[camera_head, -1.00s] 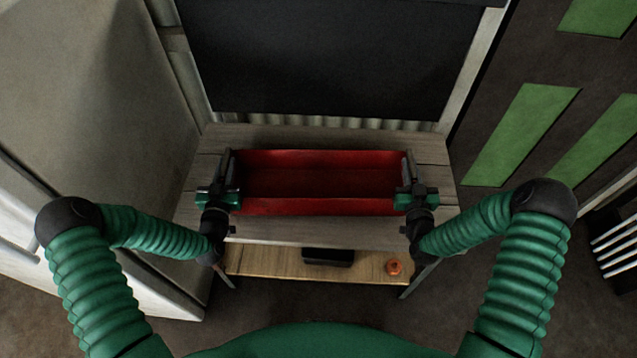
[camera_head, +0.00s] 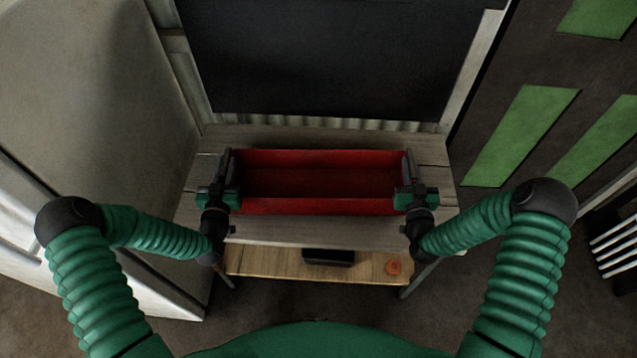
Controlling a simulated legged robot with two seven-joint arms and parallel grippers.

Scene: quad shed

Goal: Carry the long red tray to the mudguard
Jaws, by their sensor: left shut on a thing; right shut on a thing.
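The long red tray (camera_head: 318,207) is over the grey wooden table, lying lengthwise from left to right, and its inside looks empty. My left gripper (camera_head: 226,182) is shut on the tray's left end. My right gripper (camera_head: 411,182) is shut on the tray's right end. The tray looks level. I cannot tell whether its underside touches the table top. I cannot make out a mudguard in this view.
The grey table (camera_head: 310,232) has a lower wooden shelf (camera_head: 278,264) bearing a black box (camera_head: 328,257) and a small orange ring (camera_head: 393,267). A dark panel (camera_head: 330,60) stands behind. A pale cabinet (camera_head: 90,110) is at the left, and a white slatted thing (camera_head: 615,245) at the right.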

